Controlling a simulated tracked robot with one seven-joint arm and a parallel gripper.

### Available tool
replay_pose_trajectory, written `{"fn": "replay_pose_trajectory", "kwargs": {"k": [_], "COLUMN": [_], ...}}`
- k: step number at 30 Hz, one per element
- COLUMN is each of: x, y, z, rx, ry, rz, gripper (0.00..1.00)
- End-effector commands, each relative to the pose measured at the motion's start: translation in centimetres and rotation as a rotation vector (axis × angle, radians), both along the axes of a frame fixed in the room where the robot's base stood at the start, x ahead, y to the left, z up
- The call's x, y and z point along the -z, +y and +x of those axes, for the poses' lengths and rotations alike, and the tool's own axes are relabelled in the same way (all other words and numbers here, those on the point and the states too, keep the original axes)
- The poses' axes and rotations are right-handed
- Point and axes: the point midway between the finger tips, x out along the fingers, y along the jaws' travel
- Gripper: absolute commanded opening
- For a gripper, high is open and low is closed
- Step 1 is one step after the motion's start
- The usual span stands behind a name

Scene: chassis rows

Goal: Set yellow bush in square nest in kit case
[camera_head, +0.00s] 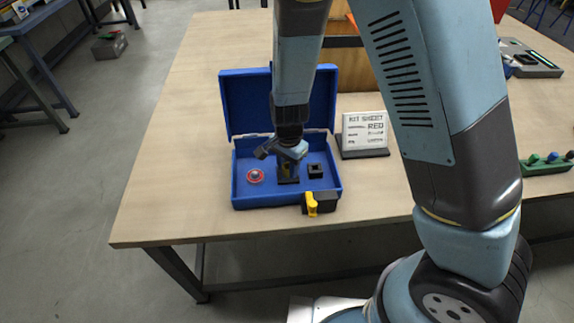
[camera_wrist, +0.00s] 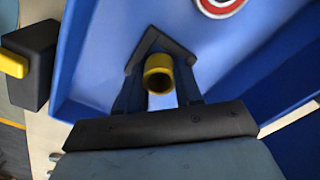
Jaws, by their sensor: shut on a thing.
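The yellow bush (camera_wrist: 158,76) is a short hollow tube, held upright between the two fingers of my gripper (camera_wrist: 160,92) in the wrist view. A dark square nest (camera_wrist: 150,42) on the case floor shows right behind and around the bush; I cannot tell whether the bush is inside it or just above it. In the head view my gripper (camera_head: 288,163) points down into the blue kit case (camera_head: 240,192), over the middle dark nest (camera_head: 288,181), and hides the bush. The case lid (camera_head: 245,100) stands open at the back.
A red-ringed round piece (camera_head: 255,176) sits left in the case, and a black square holder (camera_head: 316,171) sits right. A black block with a yellow part (camera_head: 312,203) is at the case's front right.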

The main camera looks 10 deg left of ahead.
Motion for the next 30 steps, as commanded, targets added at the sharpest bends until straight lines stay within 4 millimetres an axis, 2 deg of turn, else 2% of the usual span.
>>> {"fn": "replay_pose_trajectory", "kwargs": {"k": [7, 17, 18, 27, 30], "x": [1.1, 1.4, 1.4, 1.4, 1.4], "y": [-0.2, -0.1, -0.1, -0.2, -0.2], "z": [-0.3, -0.6, -0.6, -0.6, -0.6], "rx": [0.001, -0.001, -0.001, -0.002, -0.003], "ry": [0.006, 0.008, 0.008, 0.009, 0.011], "rz": [-0.008, -0.009, -0.009, -0.01, -0.01], "gripper": [0.02, 0.02, 0.36, 0.65, 0.65]}}
